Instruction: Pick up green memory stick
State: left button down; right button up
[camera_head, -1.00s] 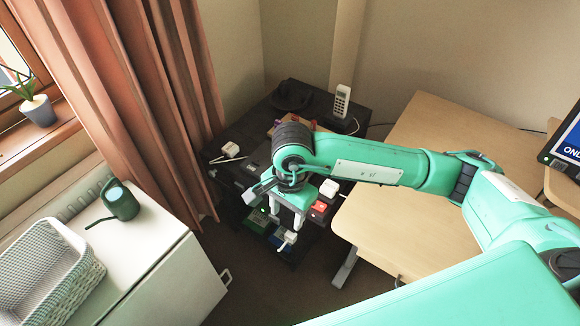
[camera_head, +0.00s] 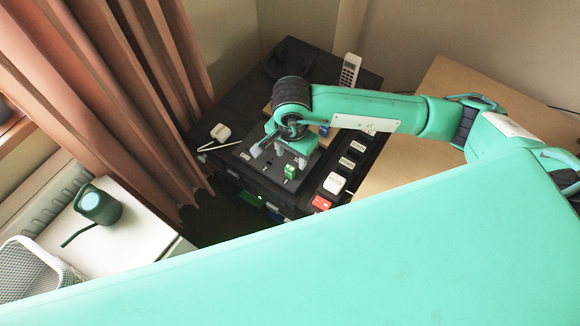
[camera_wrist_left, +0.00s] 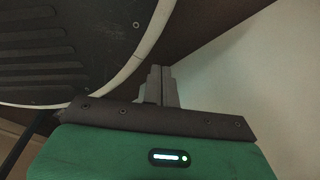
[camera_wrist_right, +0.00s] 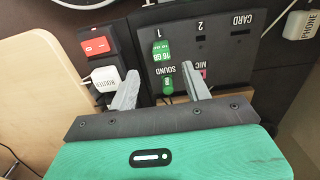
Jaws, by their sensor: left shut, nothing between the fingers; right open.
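The green memory stick (camera_wrist_right: 162,50), marked 16 GB, stands in slot 1 of a dark panel (camera_wrist_right: 225,62) in the right wrist view. In the head view a green block (camera_head: 290,171) on the dark panel looks like it. My right gripper (camera_wrist_right: 161,88) is open and empty, with its two grey fingers spread on the near side of the stick. In the head view my right gripper (camera_head: 279,157) hangs over the panel. My left gripper (camera_wrist_left: 161,82) is shut and empty, away from the stick, in the left wrist view.
A small green plug (camera_wrist_right: 168,86) sits at the SOUND socket, between the fingers in the picture. A red switch (camera_wrist_right: 95,45) and white ROUTER plug (camera_wrist_right: 105,78) are beside the panel. A cordless phone (camera_head: 350,70) stands behind. A wooden desk (camera_head: 480,85) is at the right.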

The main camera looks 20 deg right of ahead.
aim_at(290, 168)
notch_tip(290, 168, down, 2)
jog(key=shift+f, duration=0.6)
notch_tip(290, 168, down, 4)
jog(key=shift+a+f+p, duration=0.15)
jog(key=shift+p, duration=0.5)
jog(key=c, duration=1)
pick_arm(q)
jog(key=shift+s+a, duration=0.1)
jog(key=shift+s, duration=0.5)
pick_arm(e)
grip_shut()
pick_arm(q)
jog(key=shift+s+f, duration=0.1)
